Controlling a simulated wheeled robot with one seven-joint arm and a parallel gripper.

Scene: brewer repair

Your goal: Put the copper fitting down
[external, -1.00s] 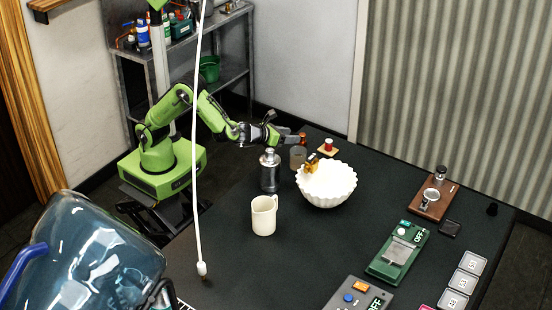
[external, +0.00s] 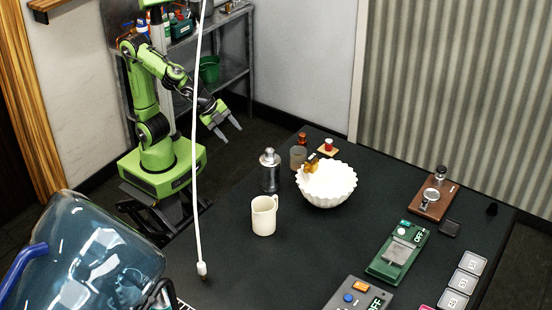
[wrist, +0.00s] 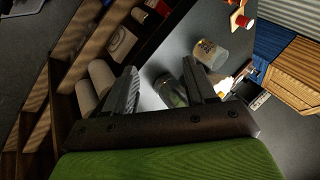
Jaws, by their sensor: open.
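The copper fitting (external: 303,138) is a small orange-brown piece standing on the dark table near its far left edge, behind a brownish glass cup (external: 298,157). My gripper (external: 231,132) is open and empty, raised to the left of the table and well apart from the fitting. In the wrist view its two fingers (wrist: 160,72) are spread with nothing held between them. I cannot clearly make out the fitting in the wrist view.
A silver canister (external: 269,172), a cream mug (external: 264,216) and a white fluted bowl (external: 327,185) stand near the fitting. A small wooden square (external: 328,152) carries a red-topped piece. A white cable (external: 196,130) hangs in front of my arm. The middle of the table is clear.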

